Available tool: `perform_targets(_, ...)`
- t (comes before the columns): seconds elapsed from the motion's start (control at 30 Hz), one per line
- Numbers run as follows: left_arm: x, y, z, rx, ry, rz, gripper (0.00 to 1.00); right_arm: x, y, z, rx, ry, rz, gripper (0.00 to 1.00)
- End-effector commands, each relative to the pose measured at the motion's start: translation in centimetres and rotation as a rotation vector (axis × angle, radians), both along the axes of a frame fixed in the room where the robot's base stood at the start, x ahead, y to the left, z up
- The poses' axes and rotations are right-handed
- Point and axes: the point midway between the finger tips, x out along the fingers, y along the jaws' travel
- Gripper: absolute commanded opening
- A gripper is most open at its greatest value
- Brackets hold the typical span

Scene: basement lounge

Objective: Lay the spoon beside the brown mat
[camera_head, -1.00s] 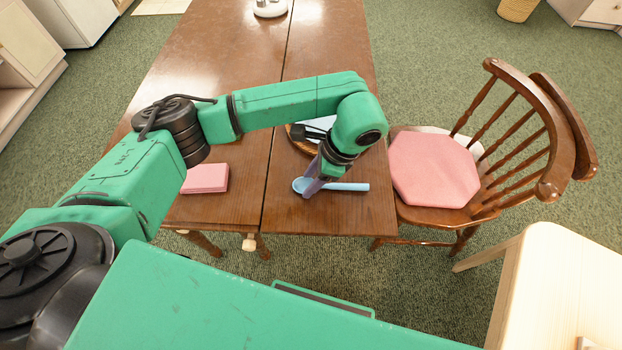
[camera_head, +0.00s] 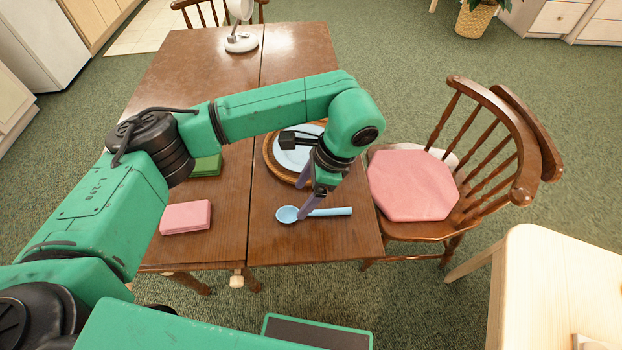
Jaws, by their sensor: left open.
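The light blue spoon (camera_head: 335,211) lies on the dark wooden table, with its bowl to the left and its handle to the right. The round brown mat (camera_head: 271,168) lies just behind it on the table, with a light blue plate (camera_head: 292,155) on top. My left arm and gripper hide part of the mat and plate. My left gripper (camera_head: 305,208) points down at the spoon's neck, with its jaws open. I cannot tell whether a finger touches the spoon. My right gripper is not in view.
A pink block (camera_head: 186,217) and a green block (camera_head: 207,166) lie on the table's left half. A white round-headed object (camera_head: 241,42) stands at the far end. A chair with a pink cushion (camera_head: 412,184) is close to the right edge. The table's far half is mostly clear.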

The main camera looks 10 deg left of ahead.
Motion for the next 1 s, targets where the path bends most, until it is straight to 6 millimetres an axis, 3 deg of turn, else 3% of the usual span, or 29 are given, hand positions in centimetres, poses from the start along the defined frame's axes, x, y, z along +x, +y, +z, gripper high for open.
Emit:
perform_targets(0.03,0.3,-0.6,1.7,0.002,-0.006,-0.003,0.79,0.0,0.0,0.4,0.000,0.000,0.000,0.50)
perform_targets(0.1,0.4,-1.2,3.1,0.002,-0.005,-0.002,0.79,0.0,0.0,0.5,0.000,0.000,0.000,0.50)
perform_targets(0.23,0.5,-1.9,4.9,0.002,-0.002,-0.001,0.79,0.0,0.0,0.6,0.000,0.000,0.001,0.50)
perform_targets(0.8,0.5,-2.1,5.3,0.001,0.002,-0.001,0.79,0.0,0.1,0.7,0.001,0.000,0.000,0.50)
perform_targets(0.87,0.5,-2.1,5.9,0.001,0.002,-0.001,0.79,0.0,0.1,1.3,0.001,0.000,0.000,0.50)
perform_targets(1.0,0.5,-2.1,9.1,0.001,0.002,-0.001,0.79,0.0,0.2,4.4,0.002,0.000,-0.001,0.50)
